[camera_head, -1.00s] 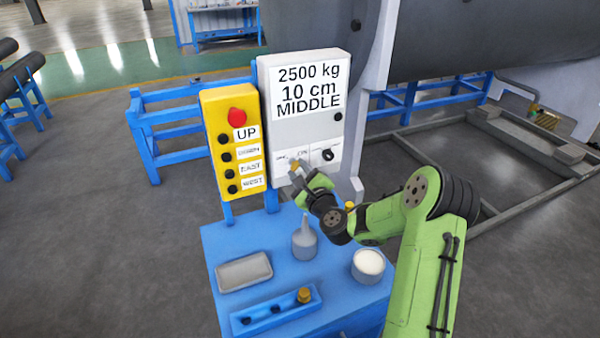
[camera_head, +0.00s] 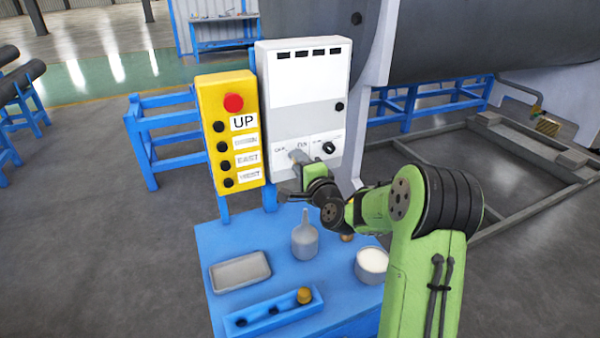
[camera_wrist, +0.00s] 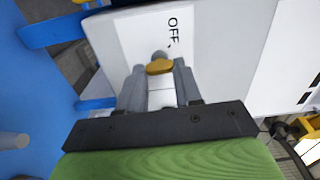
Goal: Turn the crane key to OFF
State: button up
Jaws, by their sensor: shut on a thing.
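The brass-coloured crane key (camera_wrist: 159,67) sits at the front of the grey control box (camera_head: 262,100), between my two fingertips in the wrist view. My gripper (camera_head: 299,157) is shut on the key, one grey finger on each side. In the wrist view, the black word OFF (camera_wrist: 174,22) stands on a white label just beyond the key, with a small dark mark between them. In the head view my gripper hides the key.
A yellow pendant (camera_head: 230,135) with a red button and several black buttons stands left of the box. A second, black knob (camera_head: 329,147) is right of the key. The blue table below holds a grey funnel-like bottle (camera_head: 304,238), a tray (camera_head: 240,285) and a round white-topped container (camera_head: 371,262).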

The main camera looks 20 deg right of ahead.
jog(key=n+b, duration=0.8)
jog(key=b, duration=0.1)
jog(key=shift+f, duration=0.1)
jog(key=shift+n, duration=0.3)
jog(key=o, duration=1)
jog(key=shift+o, duration=0.2)
jog(key=s+b, duration=0.2)
jog(key=s, duration=1.4)
jog(key=shift+w+a, duration=0.1)
